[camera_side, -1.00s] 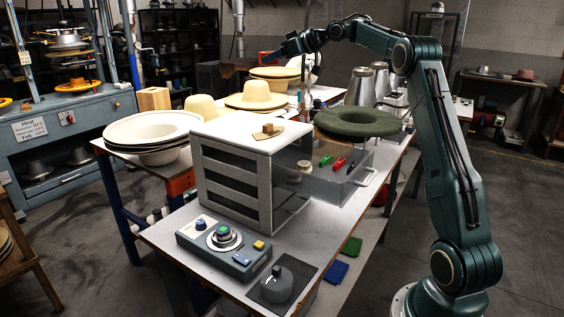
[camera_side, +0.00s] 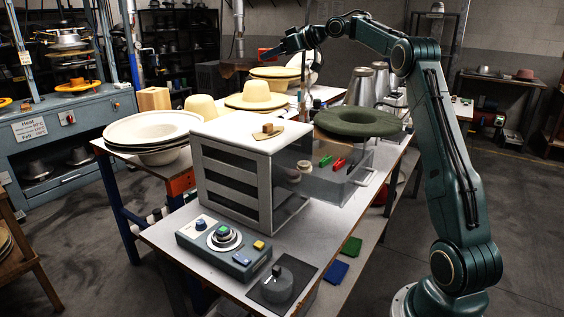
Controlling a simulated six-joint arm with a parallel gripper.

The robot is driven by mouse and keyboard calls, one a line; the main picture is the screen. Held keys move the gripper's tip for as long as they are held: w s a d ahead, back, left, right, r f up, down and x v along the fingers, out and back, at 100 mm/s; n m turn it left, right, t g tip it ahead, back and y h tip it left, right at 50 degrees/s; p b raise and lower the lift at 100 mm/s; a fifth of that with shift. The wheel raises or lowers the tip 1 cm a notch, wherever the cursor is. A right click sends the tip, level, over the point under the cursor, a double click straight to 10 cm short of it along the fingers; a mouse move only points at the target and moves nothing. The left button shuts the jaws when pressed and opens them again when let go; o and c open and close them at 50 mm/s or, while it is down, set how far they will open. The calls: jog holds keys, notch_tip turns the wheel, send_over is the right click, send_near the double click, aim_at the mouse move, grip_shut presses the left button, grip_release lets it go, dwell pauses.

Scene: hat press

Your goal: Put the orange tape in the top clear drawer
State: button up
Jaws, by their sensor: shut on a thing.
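My gripper (camera_side: 270,56) is at the upper middle, high up and beyond the drawer cabinet (camera_side: 232,178). A pale round thing (camera_side: 304,165) shows at the drawer's left end. My gripper is well away from the drawer.
A control box (camera_side: 220,245) and a grey knob-like piece (camera_side: 279,284) stand in front of the cabinet. Straw hats (camera_side: 256,95) and metal cones (camera_side: 361,86) stand behind.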

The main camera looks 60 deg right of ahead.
jog(key=shift+m+h, duration=0.7)
jog(key=shift+h, duration=0.2)
jog(key=w+a+f, duration=0.2)
jog(key=a+f, duration=0.2)
jog(key=a, duration=0.1)
jog(key=w+a+f, duration=0.3)
jog(key=a+f, duration=0.1)
jog(key=a, duration=0.2)
jog(key=w+a+f, duration=0.2)
jog(key=a+f, duration=0.2)
jog(key=a, duration=0.2)
jog(key=shift+w+f, duration=0.1)
jog(key=shift+w, duration=0.05)
jog(key=s+a+f, duration=1)
jog(key=a+f, duration=0.3)
jog(key=a, duration=0.1)
jog(key=shift+s+a+f+h, duration=0.15)
jog(key=shift+h, duration=0.15)
jog(key=s+f+m+h, duration=0.1)
jog(key=s+m+h, duration=0.2)
jog(key=s, duration=0.5)
jog(key=shift+s+f+m+h, duration=0.15)
jog(key=shift+f+m+h, duration=0.25)
